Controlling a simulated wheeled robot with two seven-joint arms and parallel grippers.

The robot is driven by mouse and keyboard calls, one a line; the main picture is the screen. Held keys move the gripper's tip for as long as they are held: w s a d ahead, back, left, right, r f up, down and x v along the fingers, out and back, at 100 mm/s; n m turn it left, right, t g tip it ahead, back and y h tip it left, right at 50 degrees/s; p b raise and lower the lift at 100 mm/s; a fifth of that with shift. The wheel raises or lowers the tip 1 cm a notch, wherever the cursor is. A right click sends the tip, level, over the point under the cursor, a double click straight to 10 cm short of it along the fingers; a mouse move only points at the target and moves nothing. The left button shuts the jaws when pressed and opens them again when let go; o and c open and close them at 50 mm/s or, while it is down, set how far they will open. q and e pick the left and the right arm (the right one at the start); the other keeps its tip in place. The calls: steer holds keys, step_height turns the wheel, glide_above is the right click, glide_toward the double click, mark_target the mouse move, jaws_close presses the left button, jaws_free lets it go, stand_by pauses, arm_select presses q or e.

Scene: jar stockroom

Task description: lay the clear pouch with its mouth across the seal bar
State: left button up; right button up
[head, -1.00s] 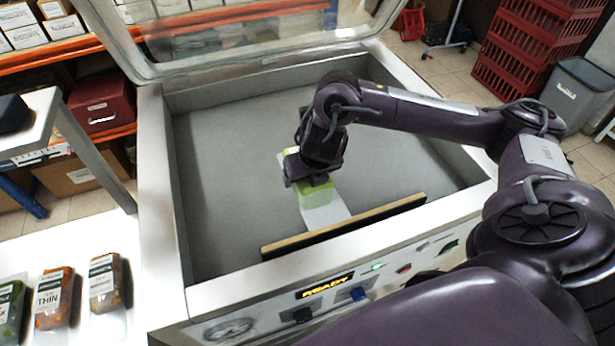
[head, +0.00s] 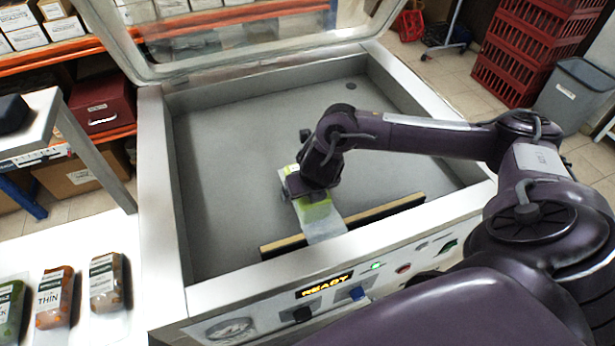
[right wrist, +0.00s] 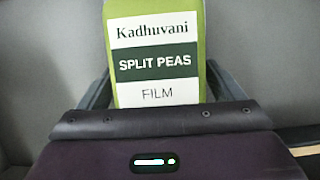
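The clear pouch (head: 317,212) holds green contents and lies in the open chamber of the sealing machine. Its label reads "Kadhuvani SPLIT PEAS FILM" in the right wrist view (right wrist: 155,62). Its clear flat mouth end reaches over the seal bar (head: 386,210) and crosses it left of the bar's middle. My right gripper (head: 304,188) is over the body of the pouch, with fingers on both sides of it, shut on it. Whether the pouch touches the chamber floor is hidden. My left gripper is not in view.
The machine's clear lid (head: 240,45) stands open behind the chamber. Its front panel (head: 325,281) shows "READY". Several filled pouches (head: 54,297) lie on the white table at the left. The chamber floor is clear around the pouch.

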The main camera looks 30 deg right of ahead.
steer(key=shift+o, duration=0.8)
steer(key=shift+r, duration=0.25)
steer(key=v, duration=0.6)
steer(key=shift+r, duration=0.1)
steer(key=p+v, duration=0.3)
steer(key=v, duration=0.2)
steer(key=shift+s+a+r, duration=0.1)
steer(key=shift+s+r, duration=0.2)
steer(key=shift+f, duration=0.1)
